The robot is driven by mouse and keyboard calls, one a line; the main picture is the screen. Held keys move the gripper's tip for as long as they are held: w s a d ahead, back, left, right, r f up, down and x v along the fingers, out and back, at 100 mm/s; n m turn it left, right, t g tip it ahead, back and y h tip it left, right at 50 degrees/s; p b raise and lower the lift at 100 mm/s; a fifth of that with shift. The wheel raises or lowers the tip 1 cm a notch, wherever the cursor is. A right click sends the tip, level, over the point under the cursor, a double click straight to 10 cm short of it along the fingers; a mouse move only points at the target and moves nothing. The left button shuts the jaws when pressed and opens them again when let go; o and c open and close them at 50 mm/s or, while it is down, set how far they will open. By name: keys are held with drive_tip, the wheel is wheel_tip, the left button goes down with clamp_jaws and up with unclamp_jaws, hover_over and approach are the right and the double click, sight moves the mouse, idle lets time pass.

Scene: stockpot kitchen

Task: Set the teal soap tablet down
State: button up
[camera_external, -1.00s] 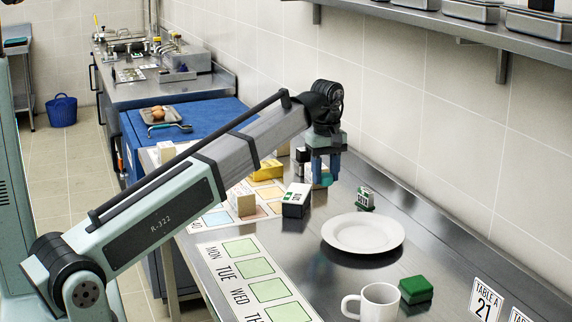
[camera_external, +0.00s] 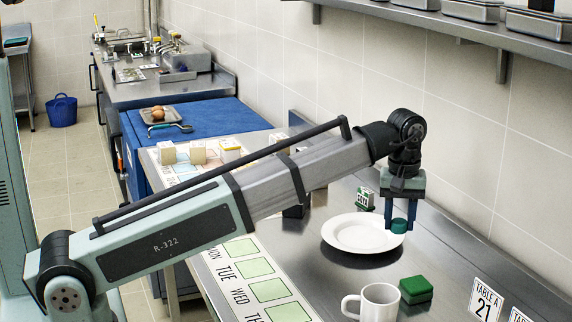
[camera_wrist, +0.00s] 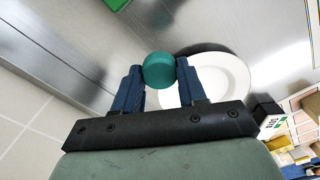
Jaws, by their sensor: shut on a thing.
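The teal soap tablet (camera_external: 399,226) is a small round piece held between the fingertips of my gripper (camera_external: 400,222). In the wrist view the tablet (camera_wrist: 159,70) sits between the two blue fingers of my gripper (camera_wrist: 160,76), which are shut on it. In the external view the gripper hangs over the right part of a white plate (camera_external: 352,239); the tablet overlaps the plate's right rim in the picture. The plate also shows in the wrist view (camera_wrist: 228,75), beyond and to the right of the tablet. The tablet's height above plate or counter is hard to tell.
A green box (camera_external: 416,290) and a white mug (camera_external: 377,301) stand in front of the plate. A small green-and-white box (camera_external: 365,198) stands behind it. Table signs (camera_external: 485,300) are at the right. A weekday chart (camera_external: 243,248) lies at left. Bare steel counter surrounds the plate.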

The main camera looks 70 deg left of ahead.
sight(389, 271)
drive_tip(key=shift+s+a+m, duration=0.1)
drive_tip(key=shift+s+m, duration=0.2)
drive_tip(key=shift+m, duration=0.2)
drive_tip(key=shift+s+f+m, duration=0.1)
drive_tip(key=shift+s+m, duration=0.1)
drive_tip(key=shift+m, duration=0.8)
drive_tip(key=m, duration=0.3)
drive_tip(key=shift+f, duration=0.1)
drive_tip(key=shift+f, duration=4.9)
drive_tip(key=shift+f, duration=0.15)
drive_tip(key=o, duration=1)
wheel_tip(389, 271, up, 12)
drive_tip(key=shift+r, duration=0.2)
